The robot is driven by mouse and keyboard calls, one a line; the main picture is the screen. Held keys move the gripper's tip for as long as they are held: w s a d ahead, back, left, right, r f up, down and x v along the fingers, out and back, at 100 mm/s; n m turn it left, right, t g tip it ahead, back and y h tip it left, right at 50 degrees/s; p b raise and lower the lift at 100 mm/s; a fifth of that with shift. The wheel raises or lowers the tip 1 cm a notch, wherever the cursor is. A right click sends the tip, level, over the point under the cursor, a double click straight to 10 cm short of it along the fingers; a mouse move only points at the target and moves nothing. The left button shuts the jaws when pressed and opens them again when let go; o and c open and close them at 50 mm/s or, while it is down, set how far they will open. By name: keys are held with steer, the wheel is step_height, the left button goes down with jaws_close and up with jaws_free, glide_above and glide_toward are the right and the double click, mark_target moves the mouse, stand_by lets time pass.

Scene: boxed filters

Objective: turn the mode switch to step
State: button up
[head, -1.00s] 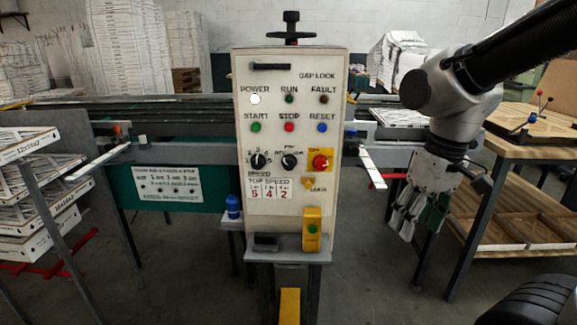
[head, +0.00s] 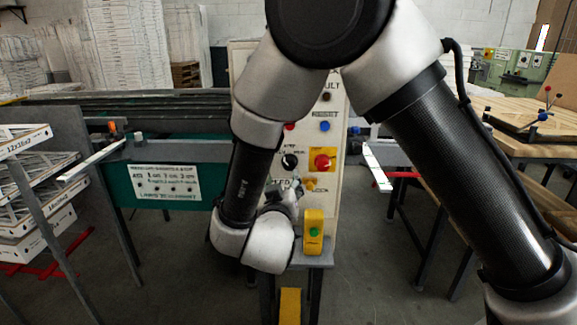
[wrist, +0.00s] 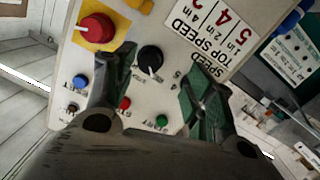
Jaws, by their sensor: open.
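The mode switch is a round black knob (head: 290,161) on the pale control panel (head: 342,130), left of the red emergency button. In the wrist view the knob (wrist: 150,58) shows upside down, its white mark pointing down in the picture. Its labels are too small or covered to read. My gripper (head: 291,188) is just below the knob in the head view, partly hidden by my arm. In the wrist view my gripper (wrist: 158,68) is open, with its green-padded fingers either side of the knob. I see no clear contact.
The red emergency button (wrist: 97,27) on its yellow plate is close to the left finger. The green start button (wrist: 162,120) and red stop button (wrist: 125,103) show between the fingers. A yellow box with a green button (head: 314,232) stands below the panel.

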mark_target(289, 165)
steer(key=shift+t+h, duration=0.3)
steer(key=w, duration=0.2)
steer(key=w+d+r, duration=0.1)
steer(key=w, duration=0.4)
steer(key=shift+w+d+r, duration=0.15)
steer(key=shift+w+r, duration=0.1)
steer(key=shift+w, duration=0.15)
steer(key=c, duration=1)
